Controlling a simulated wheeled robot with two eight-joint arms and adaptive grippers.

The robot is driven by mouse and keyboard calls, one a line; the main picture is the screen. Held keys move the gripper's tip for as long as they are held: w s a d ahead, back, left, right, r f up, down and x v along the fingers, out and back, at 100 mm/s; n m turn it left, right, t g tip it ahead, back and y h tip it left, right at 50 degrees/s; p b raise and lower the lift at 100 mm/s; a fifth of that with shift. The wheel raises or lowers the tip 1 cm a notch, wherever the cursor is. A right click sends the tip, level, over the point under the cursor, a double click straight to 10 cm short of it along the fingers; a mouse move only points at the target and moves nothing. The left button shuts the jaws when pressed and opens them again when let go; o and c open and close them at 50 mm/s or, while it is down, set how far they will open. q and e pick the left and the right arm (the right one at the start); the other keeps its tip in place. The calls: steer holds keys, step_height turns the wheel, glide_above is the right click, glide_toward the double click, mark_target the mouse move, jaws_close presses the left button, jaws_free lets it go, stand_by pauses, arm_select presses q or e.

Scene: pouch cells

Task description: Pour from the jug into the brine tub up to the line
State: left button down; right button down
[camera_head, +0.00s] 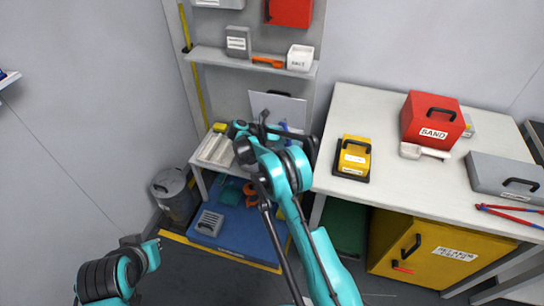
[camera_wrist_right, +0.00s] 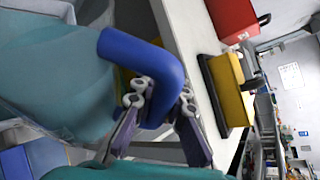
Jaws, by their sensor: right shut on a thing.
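My right gripper (camera_wrist_right: 162,98) is shut on a bent blue handle (camera_wrist_right: 150,58) in the right wrist view. The handle joins a large teal body (camera_wrist_right: 55,80), which looks like the jug; its mouth and contents cannot be made out. In the head view my right arm reaches up to the middle of the picture. A small blue part (camera_head: 293,130) shows beside its end, and the rest of the jug is hidden there. I cannot pick out the brine tub or its line in either view. Only part of my left arm shows at lower left; its gripper is out of view.
A white bench (camera_head: 390,105) at right holds a red SAND box (camera_head: 433,120), a yellow case (camera_head: 353,158), a white scoop and a grey toolbox (camera_head: 505,178). A yellow cabinet (camera_head: 440,250) stands beneath. A blue platform (camera_head: 240,240) and a grey lidded bin (camera_head: 172,190) are at left.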

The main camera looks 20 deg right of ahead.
steer(key=shift+r, duration=0.15)
stand_by(0.4)
steer(key=shift+w+r, duration=0.1)
steer(key=shift+r, duration=0.1)
steer(key=shift+r+n, duration=0.15)
steer(key=shift+n, duration=0.15)
stand_by(0.4)
steer(key=shift+w+r, duration=0.1)
steer(key=shift+r, duration=0.05)
steer(key=shift+w+r+n+g, duration=0.25)
steer(key=shift+r+n+g, duration=0.25)
steer(key=shift+r, duration=0.15)
stand_by(1.6)
steer(key=shift+w+r, duration=0.15)
steer(key=shift+r, duration=0.1)
stand_by(0.6)
steer(key=shift+w+a+r+n+g+h+b, duration=0.1)
steer(key=shift+w+r+n+g+h+b, duration=0.05)
steer(key=shift+n+g+h+b, duration=0.15)
